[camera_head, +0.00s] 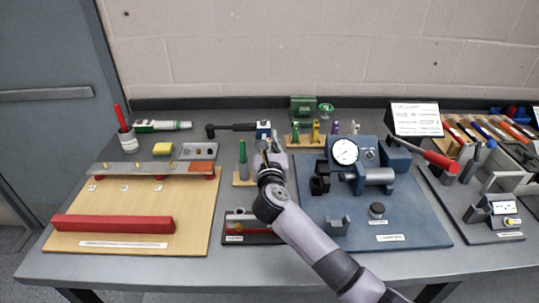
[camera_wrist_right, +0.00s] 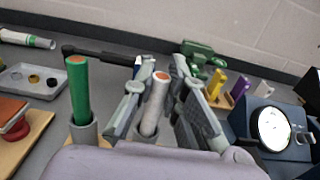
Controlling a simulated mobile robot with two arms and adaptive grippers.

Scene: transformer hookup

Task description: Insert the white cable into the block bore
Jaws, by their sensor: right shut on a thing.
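The white cable (camera_wrist_right: 155,103) stands upright with an orange top end, in a grey round holder (camera_wrist_right: 148,135). My right gripper (camera_wrist_right: 160,88) has its two fingers on either side of it and is shut on it. In the head view my right gripper (camera_head: 269,150) is over the small wooden stand, and its arm hides the cable there. A green cable (camera_wrist_right: 78,92) stands in a like holder just left; it also shows in the head view (camera_head: 243,153). I cannot tell which block has the bore; a black block (camera_head: 320,178) sits right of the gripper. My left gripper is out of view.
A blue board (camera_head: 415,225) with a dial gauge (camera_head: 345,151) lies to the right. A wooden board (camera_head: 190,225) with a red bar (camera_head: 113,224) lies to the left. Small coloured pegs (camera_head: 315,130) and a green device (camera_head: 302,105) stand behind.

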